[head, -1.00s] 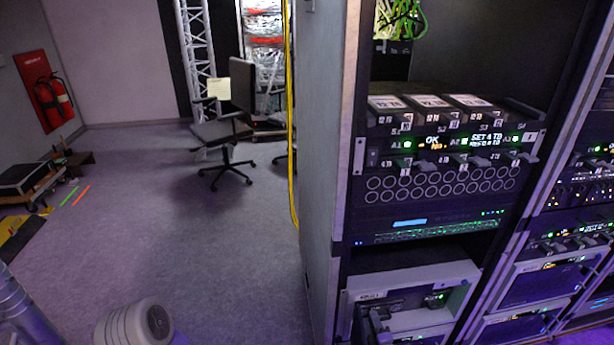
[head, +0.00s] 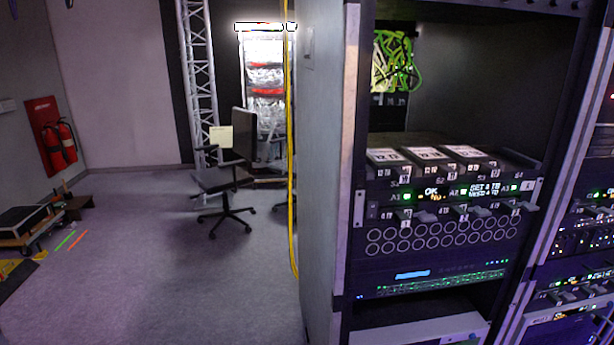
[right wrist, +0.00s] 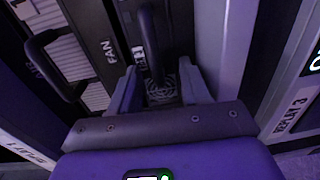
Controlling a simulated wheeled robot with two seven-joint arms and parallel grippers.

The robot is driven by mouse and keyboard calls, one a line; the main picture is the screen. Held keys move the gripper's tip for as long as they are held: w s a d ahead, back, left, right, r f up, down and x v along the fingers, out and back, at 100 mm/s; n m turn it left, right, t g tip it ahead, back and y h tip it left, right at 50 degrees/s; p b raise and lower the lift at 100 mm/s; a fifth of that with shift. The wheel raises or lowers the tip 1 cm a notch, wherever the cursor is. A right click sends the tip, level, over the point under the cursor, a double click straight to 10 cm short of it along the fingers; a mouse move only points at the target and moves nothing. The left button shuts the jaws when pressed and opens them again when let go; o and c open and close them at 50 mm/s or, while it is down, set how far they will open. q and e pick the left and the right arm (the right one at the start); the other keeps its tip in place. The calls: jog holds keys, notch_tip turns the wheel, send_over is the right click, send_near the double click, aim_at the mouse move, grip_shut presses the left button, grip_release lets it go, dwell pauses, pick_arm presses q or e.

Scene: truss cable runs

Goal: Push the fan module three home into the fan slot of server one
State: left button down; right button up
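In the right wrist view my right gripper (right wrist: 160,84) has its two pale fingers apart. They stand either side of a dark upright handle (right wrist: 149,42) on a module front with a small grille (right wrist: 164,90); gaps show beside the handle. A white tag sits by the handle, too small to read, so I cannot tell if this is fan module three. A dark strip marked FAN (right wrist: 107,50) is to its left. I cannot tell how far the module sits in its slot. Neither gripper shows in the head view.
A second looped handle (right wrist: 48,66) is left of the fingers. A pale rail (right wrist: 222,45) runs close on the right. The head view shows the rack's grey side panel (head: 322,190), units with lit displays (head: 440,191), a chair (head: 225,180) and open floor left.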

jog(key=shift+f, duration=0.1)
jog(key=shift+s+d+p, duration=0.1)
jog(key=shift+s+p, duration=0.2)
jog(key=shift+s, duration=0.2)
jog(key=s+p, duration=0.2)
jog(key=s, duration=0.4)
jog(key=shift+s+d+r+p, duration=0.25)
jog(key=shift+d+r+p, duration=0.05)
jog(key=shift+d, duration=0.1)
